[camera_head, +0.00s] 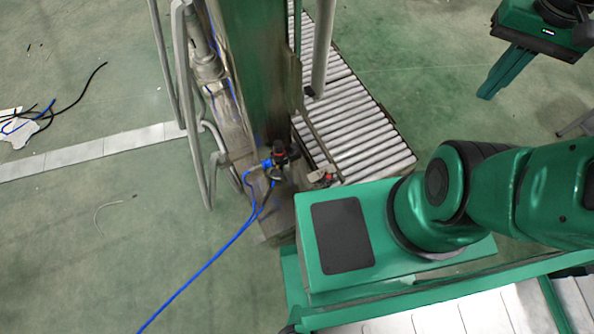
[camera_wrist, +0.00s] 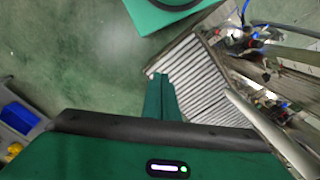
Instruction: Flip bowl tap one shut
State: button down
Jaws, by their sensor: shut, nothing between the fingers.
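A small air unit with a dark knob and a blue fitting (camera_head: 279,158) sits at the foot of the green column in the head view. A small part with a red piece (camera_head: 328,178) sits to its right, beside the rollers. I cannot tell which part is bowl tap one, or how its handle stands. In the wrist view, fittings with blue hoses (camera_wrist: 240,34) show at the upper right, small and unclear. My gripper (camera_head: 488,92) is at the head view's upper right, well apart from these fittings. Its green fingers (camera_wrist: 160,80) are shut together and empty.
A roller conveyor (camera_head: 362,135) runs beside the green column (camera_head: 252,70). Grey pipes (camera_head: 190,100) stand left of the column. A blue hose (camera_head: 200,272) crosses the floor. Loose cables (camera_head: 80,90) lie at the far left. Open floor (camera_head: 440,90) lies under my gripper.

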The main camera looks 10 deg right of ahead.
jog(key=w+f+m+g+y, duration=0.1)
jog(key=w+f, duration=0.3)
jog(key=w, duration=0.2)
jog(key=w+f+g+y, duration=0.1)
jog(key=w+f+g, duration=0.15)
jog(key=w, duration=0.45)
jog(key=w+a+f+g+y, duration=0.1)
jog(key=w+f, duration=0.1)
jog(key=f, duration=0.3)
jog(key=w+f+m+y, duration=0.1)
jog(key=w+f, duration=0.2)
jog(key=f, duration=0.3)
jog(key=w+a+f+g+y, duration=0.1)
jog(key=w+f, duration=0.1)
jog(key=f, duration=0.3)
jog(key=s+a+f+m+y, duration=0.1)
jog(key=a+f+y, duration=0.3)
jog(key=f, duration=0.6)
jog(key=s+a+f+m+y, duration=0.1)
jog(key=a+f+m+y, duration=0.2)
jog(key=a+f, duration=0.5)
jog(key=s+a+f+m+y, duration=0.2)
jog(key=a+f+y, duration=0.2)
jog(key=f, duration=0.9)
jog(key=shift+a+t+y, duration=0.35)
jog(key=shift+a+y, duration=0.05)
jog(key=shift+a, duration=0.55)
jog(key=shift+s+a+f, duration=0.1)
jog(key=shift+a+f, duration=0.2)
